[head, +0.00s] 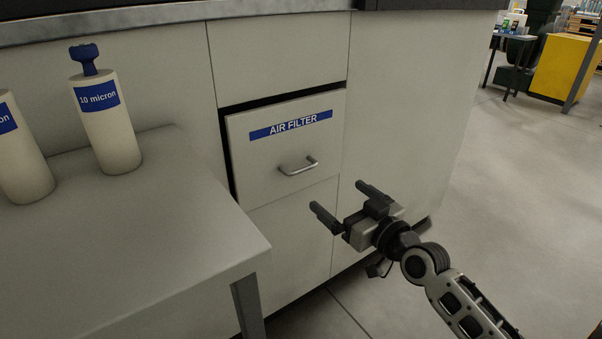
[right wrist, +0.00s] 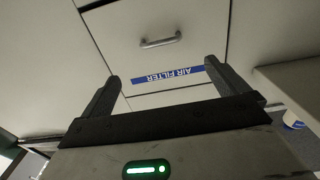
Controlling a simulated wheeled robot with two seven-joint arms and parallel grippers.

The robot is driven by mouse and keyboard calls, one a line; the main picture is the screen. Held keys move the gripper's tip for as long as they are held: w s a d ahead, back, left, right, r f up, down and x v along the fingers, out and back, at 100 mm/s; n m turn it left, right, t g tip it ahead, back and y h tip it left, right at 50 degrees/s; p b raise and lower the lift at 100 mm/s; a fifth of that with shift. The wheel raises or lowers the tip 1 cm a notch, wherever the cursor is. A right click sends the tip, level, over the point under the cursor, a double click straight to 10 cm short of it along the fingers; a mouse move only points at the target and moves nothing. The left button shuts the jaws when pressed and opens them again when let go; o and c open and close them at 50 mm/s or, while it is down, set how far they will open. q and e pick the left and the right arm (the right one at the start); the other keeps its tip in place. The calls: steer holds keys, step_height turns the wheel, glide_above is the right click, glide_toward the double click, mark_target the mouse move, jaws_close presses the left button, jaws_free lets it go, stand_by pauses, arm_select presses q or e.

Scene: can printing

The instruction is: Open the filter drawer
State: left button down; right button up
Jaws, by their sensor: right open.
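The filter drawer (head: 285,170) is a light panel in the cabinet front with a blue "AIR FILTER" label (head: 291,126). A dark gap runs along its top and left edges. Its silver bar handle (head: 299,166) sits below the label. My right gripper (head: 338,196) is open and empty, below and to the right of the handle, apart from it. In the right wrist view the drawer appears upside down, with the handle (right wrist: 161,41) beyond the open fingers (right wrist: 163,78) and not between them. My left gripper is not in view.
A light table (head: 150,240) stands at the left, close to the cabinet. A "10 micron" canister (head: 108,130) with a blue top and another canister (head: 22,155) stand on it. Open floor (head: 520,200) lies at the right, with a yellow cabinet (head: 563,67) far back.

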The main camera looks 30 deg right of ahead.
mark_target(305, 170)
steer(key=w, duration=0.4)
steer(key=w+a+b, duration=0.1)
steer(key=w, duration=0.3)
steer(key=w+b, duration=0.1)
steer(key=w, duration=0.3)
steer(key=shift+w+a, duration=0.5)
steer(key=shift+w, duration=0.35)
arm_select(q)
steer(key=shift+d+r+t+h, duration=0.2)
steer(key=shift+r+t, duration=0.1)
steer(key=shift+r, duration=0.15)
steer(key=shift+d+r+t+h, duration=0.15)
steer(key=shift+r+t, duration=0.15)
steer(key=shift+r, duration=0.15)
